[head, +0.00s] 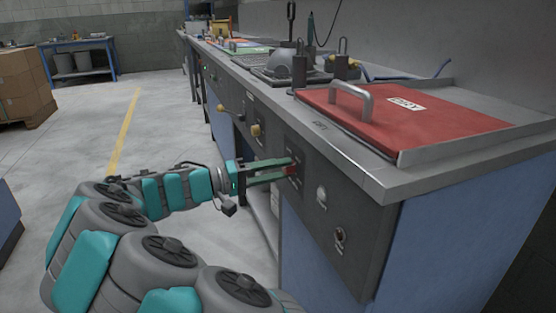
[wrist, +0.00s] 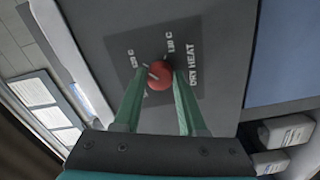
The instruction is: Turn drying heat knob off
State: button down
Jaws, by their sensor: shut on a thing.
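The drying heat knob (wrist: 160,75) is round and red with a pale pointer mark. It sits on a dark panel labelled "DRY HEAT" with temperature marks around it in the wrist view. My gripper (wrist: 161,82) has its two green fingers on either side of the knob, shut on it. In the head view my gripper (head: 290,169) reaches from the left to the front panel of the bench, and a little of the red knob (head: 292,170) shows between the fingertips. The lower label beside the knob is partly hidden by a finger.
A red lid marked "DRY" (head: 400,118) with a metal handle lies on the bench top above the panel. Other controls sit on the front face: a pale knob (head: 321,194), a dark switch (head: 340,236) and a yellowish knob (head: 256,131).

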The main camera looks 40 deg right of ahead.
jog(key=n+p, duration=0.8)
jog(key=n, duration=0.4)
jog(key=shift+r, duration=0.1)
jog(key=n, duration=0.4)
jog(key=shift+n, duration=0.3)
jog(key=n, duration=0.4)
jog(key=shift+w, duration=0.1)
jog(key=n, duration=0.8)
jog(key=shift+n, duration=0.3)
jog(key=n, duration=0.4)
